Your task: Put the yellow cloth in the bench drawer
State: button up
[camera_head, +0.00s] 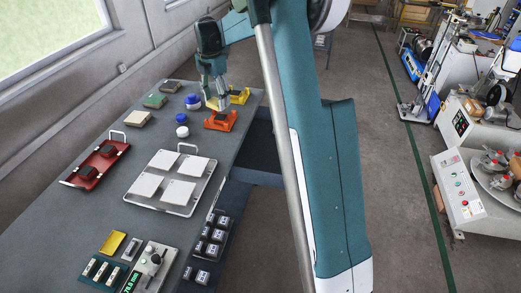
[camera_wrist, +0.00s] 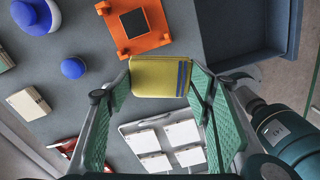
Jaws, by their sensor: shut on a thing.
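The yellow cloth (camera_wrist: 158,76), with blue stripes near one end, sits between the green-padded fingers of my gripper (camera_wrist: 160,90) in the wrist view. My gripper (camera_head: 214,96) is shut on it; in the head view the cloth (camera_head: 212,104) shows as a small pale yellow patch below the fingers, above the far part of the bench. The bench drawer (camera_head: 258,148) stands open at the right side of the bench, partly hidden by my arm. Its dark blue interior (camera_wrist: 248,28) shows empty in the visible part at the wrist view's upper right.
An orange fixture (camera_head: 220,121) with a dark block lies close to my gripper. Blue-and-white containers (camera_head: 192,102) stand left of it. A tray of white tiles (camera_head: 174,183) and a red tray (camera_head: 98,166) lie nearer. A flat yellow piece (camera_head: 112,242) lies at the front.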

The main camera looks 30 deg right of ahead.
jog(key=s+d+n+b, duration=0.2)
jog(key=s+d, duration=0.3)
jog(key=d, duration=0.8)
jog(key=s+d+n+b, duration=0.15)
jog(key=s+d, duration=0.35)
jog(key=d, duration=0.8)
jog(key=n, duration=0.1)
send_over(275, 149)
notch_tip(275, 149, down, 20)
jog(key=shift+d, duration=0.1)
jog(key=shift+f, duration=0.1)
jog(key=shift+f+b, duration=0.5)
jog(key=shift+f, duration=2.5)
jog(key=shift+f+b, duration=0.5)
jog(key=shift+f, duration=1.4)
jog(key=shift+f, duration=0.15)
jog(key=o, duration=0.8)
